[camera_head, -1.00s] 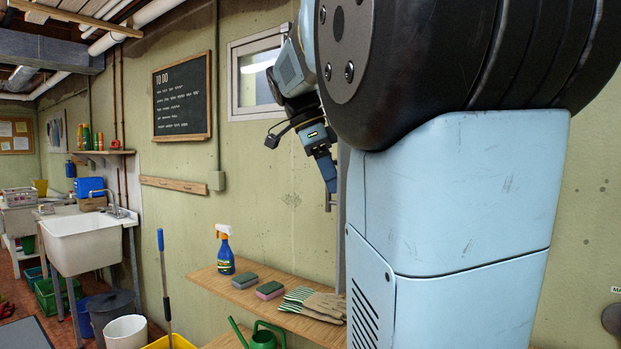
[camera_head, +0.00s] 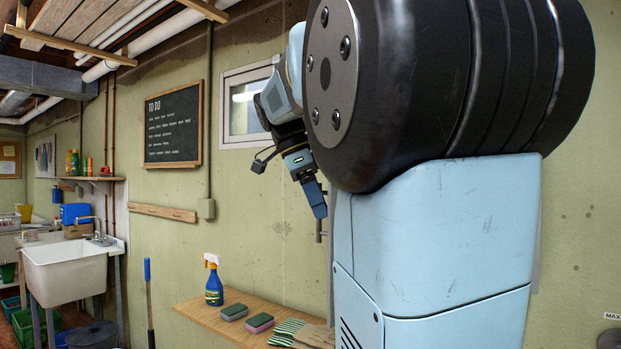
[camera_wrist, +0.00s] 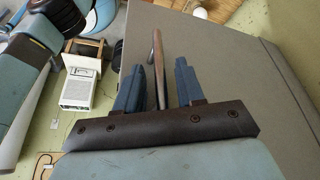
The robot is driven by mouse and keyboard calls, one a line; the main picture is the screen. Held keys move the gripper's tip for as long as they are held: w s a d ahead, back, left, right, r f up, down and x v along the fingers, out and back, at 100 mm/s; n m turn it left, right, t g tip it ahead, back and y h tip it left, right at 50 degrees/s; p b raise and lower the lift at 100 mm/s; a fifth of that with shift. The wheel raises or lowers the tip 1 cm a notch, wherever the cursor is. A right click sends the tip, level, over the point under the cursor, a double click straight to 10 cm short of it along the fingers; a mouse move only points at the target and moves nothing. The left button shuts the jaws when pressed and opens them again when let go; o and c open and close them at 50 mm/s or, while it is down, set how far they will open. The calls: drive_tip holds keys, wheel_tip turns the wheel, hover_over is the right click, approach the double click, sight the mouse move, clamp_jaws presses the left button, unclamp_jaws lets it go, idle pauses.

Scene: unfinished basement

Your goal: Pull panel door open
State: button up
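The panel door (camera_wrist: 225,55) is a flat grey-beige sheet on the right of the wrist view. In the head view only its thin edge may show; my own arm hides most of it. Its bar handle (camera_wrist: 158,70) stands between the two blue fingers of my gripper (camera_wrist: 160,80) in the wrist view, with a visible gap on each side. The fingers are apart and the handle is not clamped. In the head view my gripper (camera_head: 320,213) points down at a small metal bar, which seems to be the handle.
A wooden shelf (camera_head: 200,316) with a spray bottle (camera_head: 213,284), sponges and gloves stands along the wall below my gripper. A white sink (camera_head: 65,270) is at the left. In the wrist view a white box-shaped device (camera_wrist: 82,88) lies beyond the fingers.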

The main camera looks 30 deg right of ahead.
drive_tip(key=v, duration=1)
drive_tip(key=shift+a+r, duration=0.15)
drive_tip(key=shift+r, duration=0.15)
drive_tip(key=shift+w, duration=0.15)
drive_tip(key=s+a+f+n+t+y, duration=0.1)
drive_tip(key=s+a+f+n+t, duration=0.1)
drive_tip(key=f+n, duration=0.6)
drive_tip(key=s+a+f+n+t+y, duration=0.1)
drive_tip(key=s+a+f+n+t, duration=0.2)
drive_tip(key=f, duration=0.9)
drive_tip(key=s+a+f+n+t+y, duration=0.1)
drive_tip(key=s+a+f+n+t, duration=0.2)
drive_tip(key=f+n, duration=0.7)
drive_tip(key=s+a+n, duration=0.2)
drive_tip(key=s+n, duration=0.1)
drive_tip(key=n, duration=0.1)
drive_tip(key=shift+s+f+y, duration=0.25)
drive_tip(key=shift+s+y, duration=0.05)
drive_tip(key=shift+s, duration=0.1)
drive_tip(key=shift+d, duration=0.15)
